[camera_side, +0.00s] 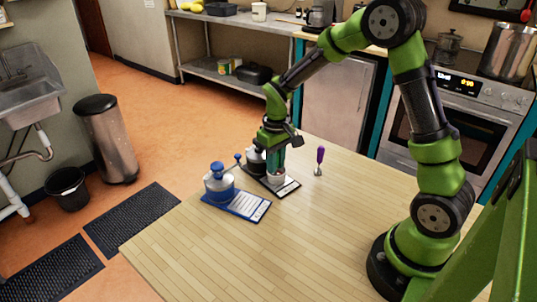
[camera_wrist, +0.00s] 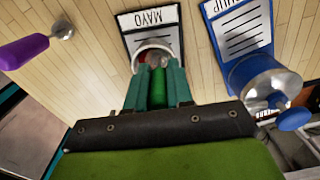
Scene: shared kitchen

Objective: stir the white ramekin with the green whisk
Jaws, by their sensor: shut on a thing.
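My gripper (camera_wrist: 158,72) is shut on the green whisk, whose green handle (camera_wrist: 158,92) shows between the teal fingers in the wrist view. The whisk's grey head appears to be inside the ramekin's rim, partly hidden by the fingers.
A metal pot with blue parts (camera_side: 218,184) stands on a blue-edged card (camera_side: 246,206) left of the ramekin. A purple-handled tool (camera_side: 320,156) is to the right. The table's front (camera_side: 220,265) is clear.

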